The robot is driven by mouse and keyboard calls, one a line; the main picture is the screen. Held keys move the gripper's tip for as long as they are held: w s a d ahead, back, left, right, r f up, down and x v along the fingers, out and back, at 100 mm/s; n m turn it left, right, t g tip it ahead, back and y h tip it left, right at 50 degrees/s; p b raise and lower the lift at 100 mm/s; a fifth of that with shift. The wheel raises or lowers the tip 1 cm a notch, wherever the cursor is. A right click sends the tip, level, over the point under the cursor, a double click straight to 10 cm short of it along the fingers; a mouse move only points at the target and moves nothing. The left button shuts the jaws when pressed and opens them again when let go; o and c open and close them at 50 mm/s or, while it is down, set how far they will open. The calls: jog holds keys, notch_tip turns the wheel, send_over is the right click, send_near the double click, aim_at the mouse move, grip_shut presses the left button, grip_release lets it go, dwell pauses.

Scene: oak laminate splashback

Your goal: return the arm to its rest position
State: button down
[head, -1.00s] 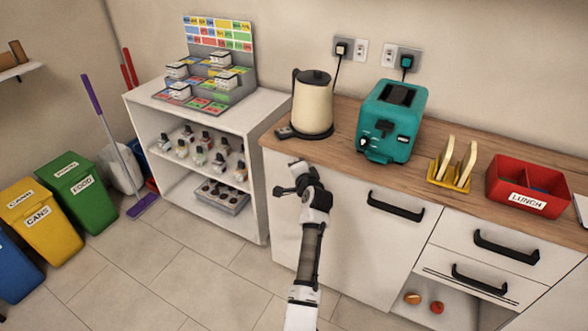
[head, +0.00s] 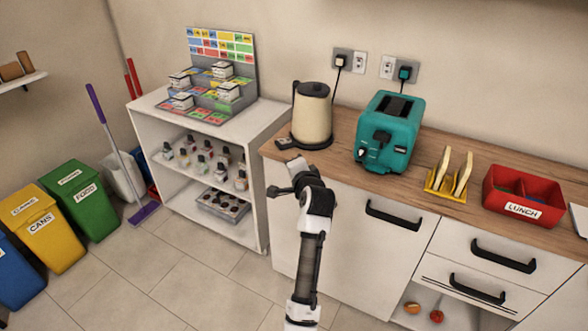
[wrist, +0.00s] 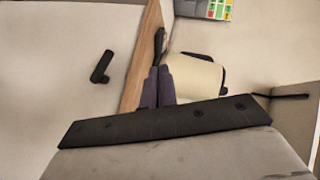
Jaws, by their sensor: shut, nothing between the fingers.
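My arm rises from the bottom middle of the head view, in front of the white cabinet below the counter. My gripper (head: 295,163) is at its upper end, near the counter's front edge and below the cream kettle (head: 312,115). In the wrist view my gripper's two dark fingers (wrist: 158,84) lie side by side, closed together with nothing between them. The kettle (wrist: 200,74) shows behind them there, partly covered by the fingers.
The wooden counter (head: 345,150) carries a teal toaster (head: 388,135), a yellow rack (head: 446,185) and a red lunch box (head: 522,190). A white shelf unit (head: 255,125) stands left of the counter. Bins (head: 80,195) line the far left. Floor (head: 180,285) left of my arm is clear.

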jog(key=shift+s+a+r, duration=0.1)
jog(key=shift+s+r, duration=0.15)
jog(key=shift+s, duration=0.1)
